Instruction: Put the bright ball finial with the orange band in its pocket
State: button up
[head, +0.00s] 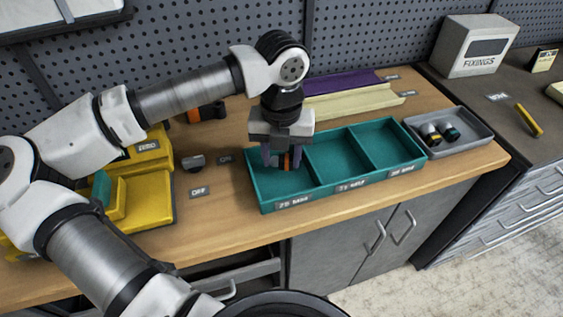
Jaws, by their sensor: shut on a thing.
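My gripper (283,160) points straight down over the left compartment of the teal three-pocket tray (313,168). It is shut on a small piece with an orange band, the finial (286,162), which shows between the fingers. The fingers hide most of the finial, so its ball is not clear. The finial is inside or just above the left compartment; I cannot tell whether it touches the floor. The middle and right compartments look empty. Each compartment has a small label on its front wall.
A grey tray (468,148) at the right holds dark and pale finials (449,132). Yellow fixtures (150,195) stand at the left. Purple (340,83) and cream (355,102) channels lie behind the teal tray. A FIXINGS box (474,45) stands at the back right.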

aim_at(281, 158)
jog(key=shift+f, duration=1.65)
jog(key=shift+f, duration=0.2)
jog(key=o, duration=1.2)
jog(key=shift+r, duration=0.1)
jog(key=shift+c, duration=0.2)
jog(key=shift+r, duration=0.1)
jog(key=shift+r+p, duration=0.2)
jog(key=shift+p, duration=0.1)
notch_tip(281, 158, up, 12)
jog(key=shift+f+b, duration=0.15)
jog(key=shift+b, duration=0.8)
